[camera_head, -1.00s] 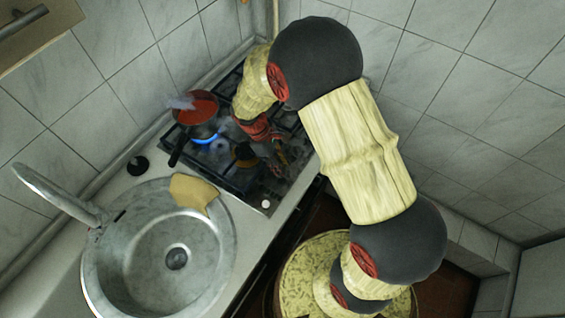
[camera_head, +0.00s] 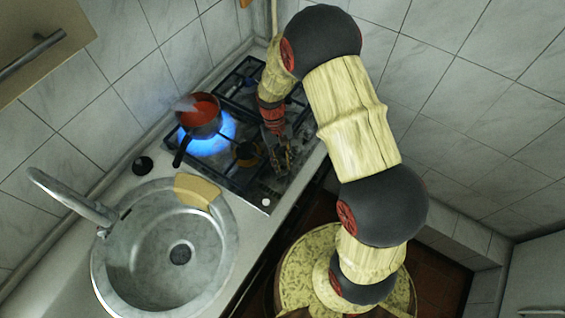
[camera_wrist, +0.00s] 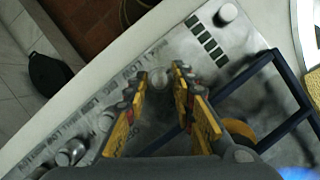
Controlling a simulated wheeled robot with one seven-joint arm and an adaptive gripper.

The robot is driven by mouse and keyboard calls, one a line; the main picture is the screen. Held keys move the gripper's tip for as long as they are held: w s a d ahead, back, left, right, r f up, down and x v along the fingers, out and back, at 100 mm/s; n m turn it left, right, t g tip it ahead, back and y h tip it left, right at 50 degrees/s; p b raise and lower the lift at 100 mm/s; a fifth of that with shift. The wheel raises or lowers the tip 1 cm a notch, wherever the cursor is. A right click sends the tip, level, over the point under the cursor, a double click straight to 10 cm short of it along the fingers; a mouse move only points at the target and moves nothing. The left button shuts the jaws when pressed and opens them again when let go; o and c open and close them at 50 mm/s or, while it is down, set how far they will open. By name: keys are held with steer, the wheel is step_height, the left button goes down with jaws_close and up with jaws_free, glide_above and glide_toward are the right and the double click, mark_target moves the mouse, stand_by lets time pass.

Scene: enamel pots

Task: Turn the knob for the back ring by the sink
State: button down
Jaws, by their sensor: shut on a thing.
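The stove (camera_head: 232,178) has a panel with several knobs along its front edge. In the wrist view a round knob (camera_wrist: 159,76) shows between my fingertips. My gripper (camera_wrist: 160,80) is shut on this knob, with yellow-and-dark fingers on both sides. In the head view my gripper (camera_head: 281,160) is low over the stove's front edge, and the held knob is hidden. The back ring by the sink has a wide blue flame (camera_head: 213,136) under a small pot of red contents (camera_head: 200,112). Another pale knob (camera_wrist: 228,12) stands free toward the sink end.
The sink (camera_head: 165,250) with its tap (camera_head: 70,197) lies left of the stove. Black grates (camera_head: 228,165) and a yellowish burner (camera_head: 248,152) are close to my gripper. More knobs (camera_wrist: 72,152) stand along the panel.

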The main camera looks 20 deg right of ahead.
steer(key=shift+m+y, duration=0.3)
steer(key=shift+m, duration=0.3)
steer(key=c, duration=1.5)
jaws_free()
steer(key=shift+c, duration=0.2)
steer(key=shift+o, duration=0.2)
steer(key=shift+r, duration=0.1)
steer(key=v, duration=1.1)
steer(key=shift+w+r, duration=0.15)
steer(key=shift+r, duration=0.25)
steer(key=shift+d, duration=0.1)
